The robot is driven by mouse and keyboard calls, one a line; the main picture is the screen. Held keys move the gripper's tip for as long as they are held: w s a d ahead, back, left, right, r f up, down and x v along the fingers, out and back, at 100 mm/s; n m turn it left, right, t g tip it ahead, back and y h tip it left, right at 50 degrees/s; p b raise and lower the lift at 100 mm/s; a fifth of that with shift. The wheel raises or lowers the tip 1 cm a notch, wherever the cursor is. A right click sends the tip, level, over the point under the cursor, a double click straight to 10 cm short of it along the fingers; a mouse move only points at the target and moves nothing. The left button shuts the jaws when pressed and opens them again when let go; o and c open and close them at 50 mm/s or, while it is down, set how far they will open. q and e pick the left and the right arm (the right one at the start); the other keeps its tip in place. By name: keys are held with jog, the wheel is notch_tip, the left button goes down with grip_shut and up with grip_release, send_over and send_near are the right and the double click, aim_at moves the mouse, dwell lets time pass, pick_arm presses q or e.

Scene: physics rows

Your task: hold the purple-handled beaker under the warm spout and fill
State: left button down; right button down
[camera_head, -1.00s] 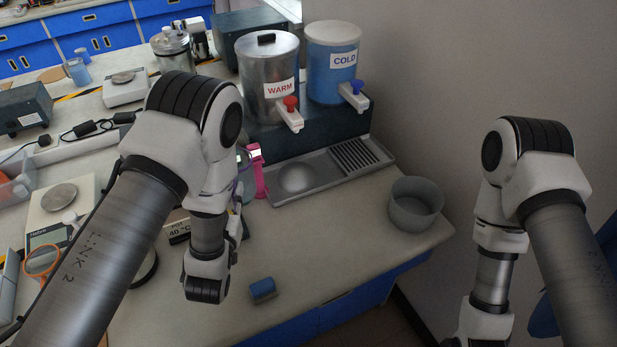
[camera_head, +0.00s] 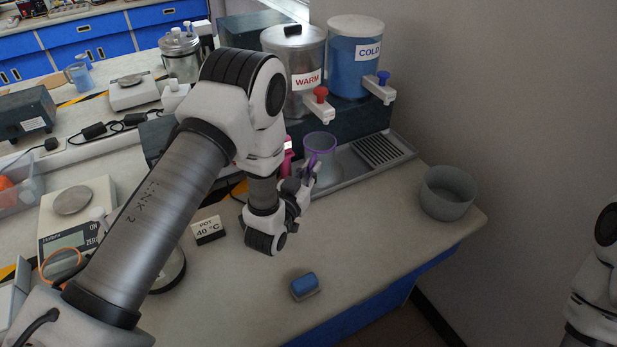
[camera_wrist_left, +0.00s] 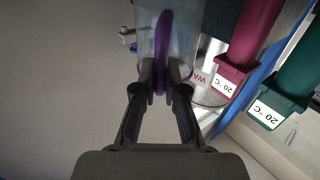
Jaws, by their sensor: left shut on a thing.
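The clear beaker with a purple rim (camera_head: 320,138) and purple handle (camera_wrist_left: 162,48) is in my left gripper (camera_head: 312,172). In the left wrist view, the fingers (camera_wrist_left: 166,88) are shut on the handle. In the head view, the beaker is over the drip tray (camera_head: 345,178), below the warm spout (camera_head: 318,107) with its red tap; I cannot tell whether it is exactly under the outlet or whether it holds water. The spout is on the metal dispenser labelled WARM (camera_head: 296,72). My right gripper is out of view.
The blue COLD dispenser (camera_head: 354,62) stands right of the warm one. A grey bowl (camera_head: 447,193) sits near the right counter edge. A blue block (camera_head: 305,286) and a 40 °C sign (camera_head: 208,230) are on the front counter. A pink item (camera_head: 287,155) is partly hidden behind my left arm.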

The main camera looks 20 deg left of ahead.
aim_at(316, 159)
pick_arm(q)
jog(key=w, duration=0.3)
jog(key=shift+a+f, duration=0.15)
jog(key=shift+w+b, duration=0.5)
jog(key=shift+w, duration=0.15)
jog(key=shift+w+a, duration=0.2)
jog(key=shift+w, duration=0.75)
jog(key=s+d, duration=0.6)
jog(key=d, duration=0.2)
jog(key=shift+s, duration=0.15)
